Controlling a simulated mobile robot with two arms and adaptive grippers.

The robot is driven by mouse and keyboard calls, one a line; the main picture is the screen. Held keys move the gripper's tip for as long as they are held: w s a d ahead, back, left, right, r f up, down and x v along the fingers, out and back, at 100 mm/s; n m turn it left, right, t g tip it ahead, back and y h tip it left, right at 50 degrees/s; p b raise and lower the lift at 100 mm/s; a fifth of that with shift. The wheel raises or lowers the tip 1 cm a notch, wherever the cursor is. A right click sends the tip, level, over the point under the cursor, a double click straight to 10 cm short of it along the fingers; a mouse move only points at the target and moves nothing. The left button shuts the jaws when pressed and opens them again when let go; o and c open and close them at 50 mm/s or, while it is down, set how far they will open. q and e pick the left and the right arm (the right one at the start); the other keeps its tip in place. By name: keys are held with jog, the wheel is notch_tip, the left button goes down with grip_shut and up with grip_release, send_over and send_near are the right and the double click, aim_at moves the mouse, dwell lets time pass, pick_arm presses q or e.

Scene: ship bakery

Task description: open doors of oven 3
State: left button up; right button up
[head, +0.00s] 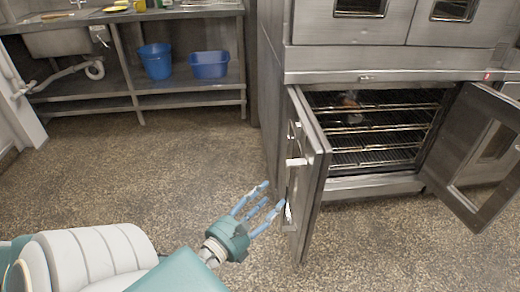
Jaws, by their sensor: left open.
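The lower oven (375,120) at the right has a steel front, and several wire racks show inside it. Its left door (311,165) stands swung out toward me. Its right door (480,150), with a window, stands swung out to the right. My left gripper (270,202) is open, with blue fingers spread, low at the left side of the left door. One fingertip is close to the door's lower edge; I cannot tell if it touches. My right gripper is not in view.
Upper oven doors (384,18) above are shut. A steel sink table (125,18) stands at the back left, with a blue bucket (155,62) and a blue tub (209,65) on its shelf. The speckled floor (130,165) between is clear.

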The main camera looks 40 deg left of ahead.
pick_arm(q)
jog(key=shift+s+d, duration=0.1)
jog(key=shift+s, duration=1.35)
